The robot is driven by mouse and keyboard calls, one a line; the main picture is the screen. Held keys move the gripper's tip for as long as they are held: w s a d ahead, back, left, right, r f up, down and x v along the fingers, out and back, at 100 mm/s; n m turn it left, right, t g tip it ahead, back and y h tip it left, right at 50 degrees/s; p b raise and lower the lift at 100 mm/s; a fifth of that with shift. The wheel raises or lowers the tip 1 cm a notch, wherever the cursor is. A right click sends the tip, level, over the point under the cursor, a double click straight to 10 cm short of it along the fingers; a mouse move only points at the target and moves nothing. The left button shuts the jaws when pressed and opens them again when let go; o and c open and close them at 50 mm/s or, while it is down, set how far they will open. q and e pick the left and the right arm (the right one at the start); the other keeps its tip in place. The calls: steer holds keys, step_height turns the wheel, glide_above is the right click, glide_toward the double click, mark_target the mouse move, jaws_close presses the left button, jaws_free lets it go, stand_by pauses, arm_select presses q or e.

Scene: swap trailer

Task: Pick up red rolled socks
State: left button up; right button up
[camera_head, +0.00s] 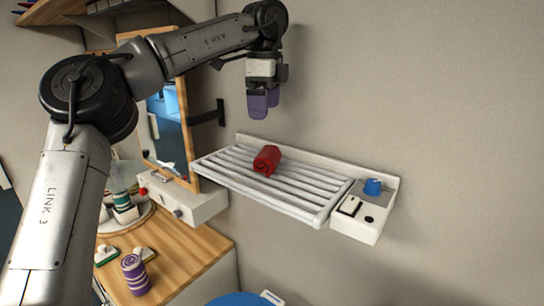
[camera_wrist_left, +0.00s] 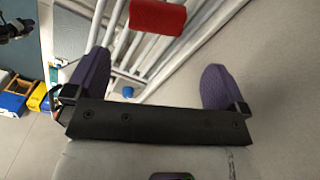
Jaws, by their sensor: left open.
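The red rolled socks (camera_head: 267,160) lie on a white slatted wall rack (camera_head: 318,212). In the left wrist view the red socks (camera_wrist_left: 158,17) show at the top, beyond the fingertips and between their lines. My left gripper (camera_head: 262,112) has purple fingers pointing down and hangs above the rack, apart from the socks. In the left wrist view the left gripper (camera_wrist_left: 152,75) is open, its two purple fingers wide apart with nothing between them.
A white box with a blue knob (camera_head: 373,187) adjoins the rack's right end. A wooden counter (camera_head: 195,250) at lower left holds a purple striped roll (camera_head: 135,275) and other small items. A wood-framed mirror (camera_head: 165,120) stands left of the rack.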

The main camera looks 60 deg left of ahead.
mark_target(265, 148)
arm_select(q)
step_height(265, 148, down, 8)
steer(key=shift+s+r+p, duration=0.1)
steer(key=shift+p, duration=0.4)
steer(key=shift+f+p, duration=0.65)
steer(key=shift+f, duration=0.1)
step_height(265, 148, down, 3)
steer(key=shift+s+d+r+p, duration=0.1)
steer(key=shift+p, duration=0.7)
steer(key=shift+f, duration=0.55)
steer(key=shift+c, duration=0.3)
steer(key=c, duration=0.7)
steer(key=shift+r, duration=0.1)
